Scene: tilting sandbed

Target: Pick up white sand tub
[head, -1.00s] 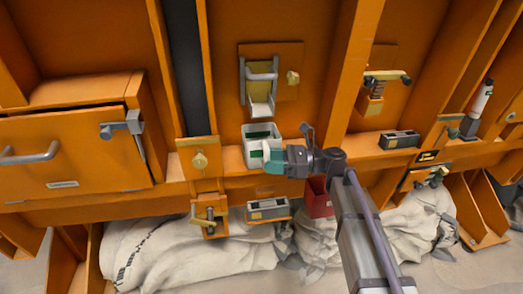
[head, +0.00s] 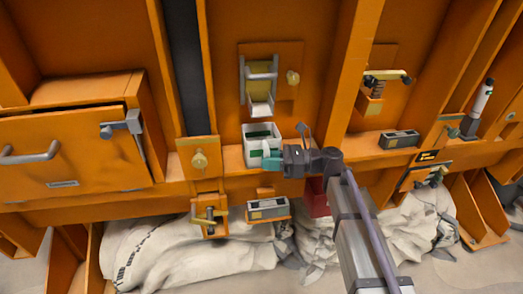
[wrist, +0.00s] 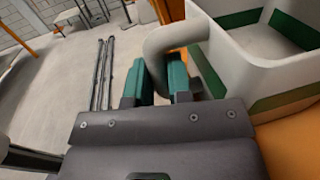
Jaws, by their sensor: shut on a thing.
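The white sand tub (head: 262,131) stands upright on the orange ledge, below a small white spout. It has a green band and a green patch inside. In the wrist view the tub (wrist: 232,42) fills the upper right, with its curved handle (wrist: 158,42) reaching down between my green fingertips. My gripper (head: 271,160) is at the tub's lower right in the head view. In the wrist view my gripper (wrist: 158,85) is shut on the handle. The fingers hide the handle's lower end. I cannot tell whether the tub is off the ledge.
The white spout (head: 260,105) sits close above the tub, under a grey-handled gate (head: 261,72). A red container (head: 316,197) is below my wrist. Grey boxes (head: 399,139) and (head: 267,209) stand on ledges. An orange upright (head: 350,80) rises at the right.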

